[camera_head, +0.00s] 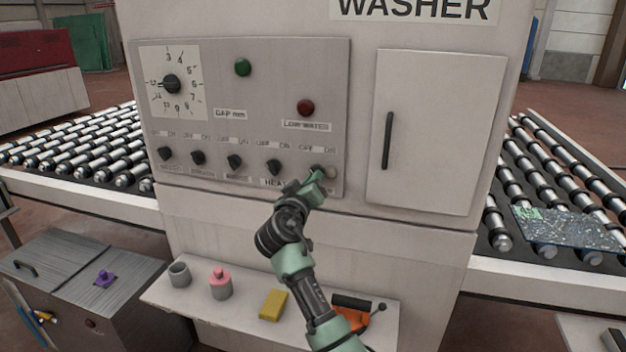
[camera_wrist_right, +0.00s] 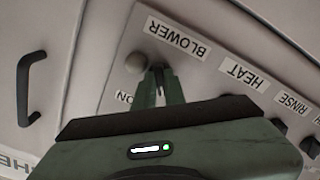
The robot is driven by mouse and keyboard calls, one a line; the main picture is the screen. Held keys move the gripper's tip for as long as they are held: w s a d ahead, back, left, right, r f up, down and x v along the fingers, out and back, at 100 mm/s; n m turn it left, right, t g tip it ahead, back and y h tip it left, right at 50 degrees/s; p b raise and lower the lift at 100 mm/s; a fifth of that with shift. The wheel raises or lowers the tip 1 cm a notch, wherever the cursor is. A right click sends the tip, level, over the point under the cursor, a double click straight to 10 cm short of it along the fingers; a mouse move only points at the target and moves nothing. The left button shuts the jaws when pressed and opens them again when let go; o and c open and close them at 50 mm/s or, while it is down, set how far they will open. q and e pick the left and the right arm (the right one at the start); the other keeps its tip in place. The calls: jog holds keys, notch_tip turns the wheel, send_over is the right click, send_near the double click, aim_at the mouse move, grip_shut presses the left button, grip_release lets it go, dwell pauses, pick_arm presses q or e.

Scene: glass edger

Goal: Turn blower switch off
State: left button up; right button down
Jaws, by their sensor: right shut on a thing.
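The blower switch (camera_wrist_right: 158,74) is the small black lever at the right end of the switch row, beside the BLOWER label (camera_wrist_right: 178,38) in the right wrist view. My right gripper (camera_wrist_right: 159,85) is shut on this switch, one green finger on each side of it. In the head view my right gripper (camera_head: 318,190) reaches up to the lower right of the control panel (camera_head: 270,75) and covers much of the switch. An ON label shows beside the fingers in the wrist view; the lever's exact setting is hard to tell. My left gripper is not in view.
Several other black switches, including the heat switch (camera_head: 274,167), sit left of my gripper. A pale round button (camera_wrist_right: 135,62) is close by the fingers. A cabinet door with a black handle (camera_head: 387,140) is right of the panel. A shelf (camera_head: 245,305) with small items lies below.

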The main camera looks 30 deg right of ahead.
dwell(0.4)
jog(key=c, duration=1.5)
grip_release()
jog(key=shift+a, duration=0.1)
jog(key=b+v, duration=0.2)
jog(key=v, duration=0.5)
jog(key=shift+s+a, duration=0.2)
jog(key=shift+s, duration=0.1)
